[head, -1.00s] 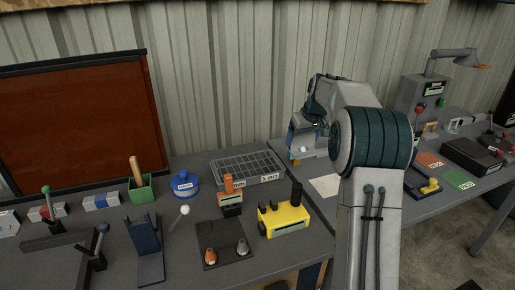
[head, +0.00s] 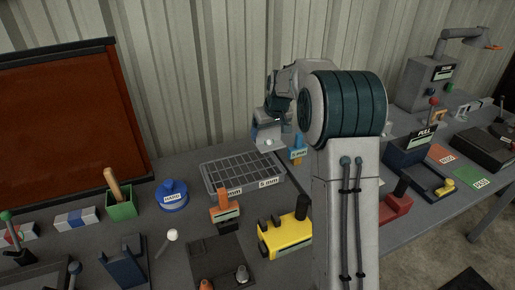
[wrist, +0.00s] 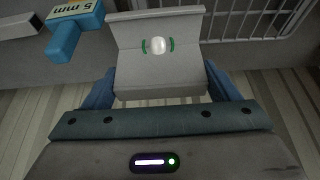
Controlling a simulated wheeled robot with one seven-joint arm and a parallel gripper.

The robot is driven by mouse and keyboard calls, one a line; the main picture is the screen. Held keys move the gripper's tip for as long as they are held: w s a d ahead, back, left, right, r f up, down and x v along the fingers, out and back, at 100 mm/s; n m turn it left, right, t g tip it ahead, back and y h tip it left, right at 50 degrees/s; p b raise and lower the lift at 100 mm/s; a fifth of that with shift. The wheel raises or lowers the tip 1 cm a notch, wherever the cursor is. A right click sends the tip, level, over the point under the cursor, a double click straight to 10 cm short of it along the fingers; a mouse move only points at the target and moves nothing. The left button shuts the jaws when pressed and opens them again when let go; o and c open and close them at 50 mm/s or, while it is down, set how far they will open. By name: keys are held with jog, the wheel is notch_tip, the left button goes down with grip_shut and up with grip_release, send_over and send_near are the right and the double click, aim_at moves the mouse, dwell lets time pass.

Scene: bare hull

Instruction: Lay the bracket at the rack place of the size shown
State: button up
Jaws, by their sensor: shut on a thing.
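My gripper (head: 268,125) is shut on a grey bent bracket (head: 268,139) with a white round knob. In the wrist view the bracket (wrist: 140,76) sits between the blue fingers (wrist: 160,92), with green marks beside its knob. The bracket is held near the back right corner of the grey rack (head: 215,184). The rack is divided by bars and has white labels on its front; the right one appears to read 5 mm, the left is too small to read surely. The rack's bars (wrist: 250,38) show at the wrist view's upper right. A blue piece (head: 297,148) labelled 5 mm stands right of the bracket.
A blue round tin (head: 172,196), an orange-topped block (head: 224,207) and a yellow block (head: 286,236) stand around the rack's left and front. A green box (head: 121,205) is farther left. A corrugated wall (head: 200,80) is behind.

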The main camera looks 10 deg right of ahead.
aim_at(259, 137)
jog(key=a+f, duration=0.1)
jog(key=s+a+f, duration=0.1)
jog(key=a, duration=0.1)
jog(key=shift+a, duration=0.2)
jog(key=shift+f+p, duration=0.6)
jog(key=shift+f, duration=1.5)
jog(key=shift+f, duration=0.25)
jog(key=o, duration=0.9)
jog(key=shift+r, duration=0.1)
jog(key=shift+o, duration=0.2)
jog(key=shift+r, duration=0.1)
